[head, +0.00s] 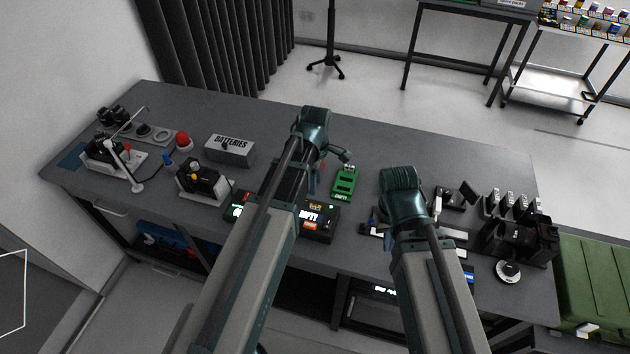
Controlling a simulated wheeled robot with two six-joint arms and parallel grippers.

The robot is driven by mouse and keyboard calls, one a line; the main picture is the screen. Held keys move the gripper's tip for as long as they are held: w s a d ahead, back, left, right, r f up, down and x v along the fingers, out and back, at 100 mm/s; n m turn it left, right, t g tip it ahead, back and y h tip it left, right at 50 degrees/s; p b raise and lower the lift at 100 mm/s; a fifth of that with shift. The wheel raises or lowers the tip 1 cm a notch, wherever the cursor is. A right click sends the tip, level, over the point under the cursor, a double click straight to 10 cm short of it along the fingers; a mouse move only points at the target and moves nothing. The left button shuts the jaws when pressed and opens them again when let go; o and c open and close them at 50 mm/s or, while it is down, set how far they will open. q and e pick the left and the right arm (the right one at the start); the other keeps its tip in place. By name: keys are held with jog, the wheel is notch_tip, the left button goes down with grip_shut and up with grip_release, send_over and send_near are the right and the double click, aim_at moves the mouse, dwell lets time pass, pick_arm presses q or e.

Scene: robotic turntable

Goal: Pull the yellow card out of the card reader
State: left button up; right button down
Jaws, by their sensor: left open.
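I cannot clearly make out a yellow card or say which device is the card reader. A black device (320,228) with a lit "EMPTY" screen and a small yellow-orange mark stands at the table's front edge, partly hidden by my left arm. My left gripper (328,168) is open above the table, behind this device and just left of a green holder (345,184). My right gripper (400,222) is low over the table, right of the black device. Its fingers are mostly hidden by its wrist, so its opening does not show.
A grey batteries box (231,149) and a black and white device (204,182) stand left of my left arm. A red button (183,139) is further left. Several upright items and a black machine (520,240) crowd the right end. The table's back middle is clear.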

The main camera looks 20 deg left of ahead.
aim_at(315, 205)
pick_arm(q)
notch_tip(315, 205, down, 10)
jog(key=b, duration=0.9)
pick_arm(e)
notch_tip(315, 205, down, 10)
pick_arm(q)
grip_shut()
jog(key=shift+r, duration=0.15)
pick_arm(e)
jog(key=shift+r, duration=0.2)
